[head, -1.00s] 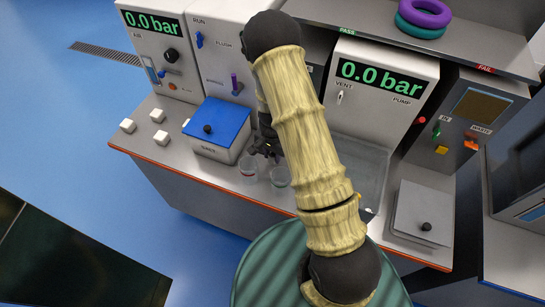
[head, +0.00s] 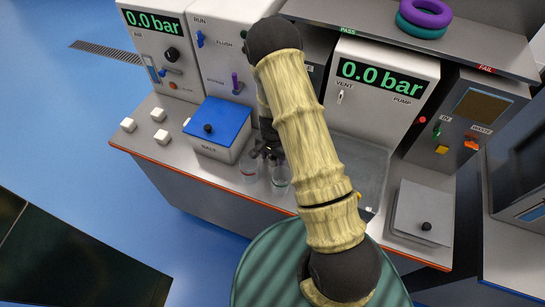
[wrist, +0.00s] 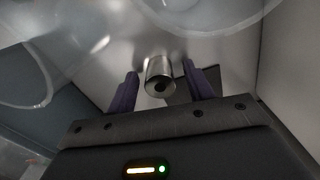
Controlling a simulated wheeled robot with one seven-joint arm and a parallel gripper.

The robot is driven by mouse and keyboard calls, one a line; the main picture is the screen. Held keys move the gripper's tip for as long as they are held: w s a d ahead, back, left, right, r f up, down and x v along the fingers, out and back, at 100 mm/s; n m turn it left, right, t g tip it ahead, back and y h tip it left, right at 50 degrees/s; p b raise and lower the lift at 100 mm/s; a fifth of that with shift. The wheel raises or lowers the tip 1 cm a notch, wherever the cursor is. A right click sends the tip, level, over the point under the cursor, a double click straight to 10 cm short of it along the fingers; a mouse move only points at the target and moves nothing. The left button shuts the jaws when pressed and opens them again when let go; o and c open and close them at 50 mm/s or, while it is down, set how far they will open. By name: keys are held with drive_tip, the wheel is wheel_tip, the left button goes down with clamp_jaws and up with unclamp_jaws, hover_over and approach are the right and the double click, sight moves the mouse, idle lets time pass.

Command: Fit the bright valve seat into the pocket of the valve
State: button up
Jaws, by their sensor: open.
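My gripper (head: 268,152) is low over the bench, behind two clear cups and partly hidden by my arm. In the wrist view its two dark purple fingers (wrist: 163,78) are open. A bright, shiny metal cylinder (wrist: 158,70) with a dark round hole in its end shows between them, with visible gaps to both fingers. I cannot tell whether it is the valve seat alone or part of the valve. No separate valve or pocket can be made out in the head view.
Two clear cups, one with red at its base (head: 248,172) and one greenish (head: 281,176), stand near the bench's front edge. A blue-lidded box (head: 217,125) is left of my gripper. White blocks (head: 159,115) lie farther left. A grey lidded box (head: 422,214) stands at right.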

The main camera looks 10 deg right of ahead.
sight(273, 157)
wheel_tip(273, 157, up, 12)
drive_tip(key=b, duration=0.1)
drive_tip(key=shift+r+b, duration=0.15)
drive_tip(key=shift+b, duration=0.2)
idle(0.6)
drive_tip(key=s+d+r+n+t, duration=0.1)
drive_tip(key=s+r+n+t, duration=0.1)
drive_tip(key=s+r+n, duration=0.7)
drive_tip(key=s+r, duration=0.5)
drive_tip(key=s, duration=0.1)
drive_tip(key=shift+t, duration=0.3)
drive_tip(key=shift+o, duration=0.5)
drive_tip(key=shift+w, duration=0.15)
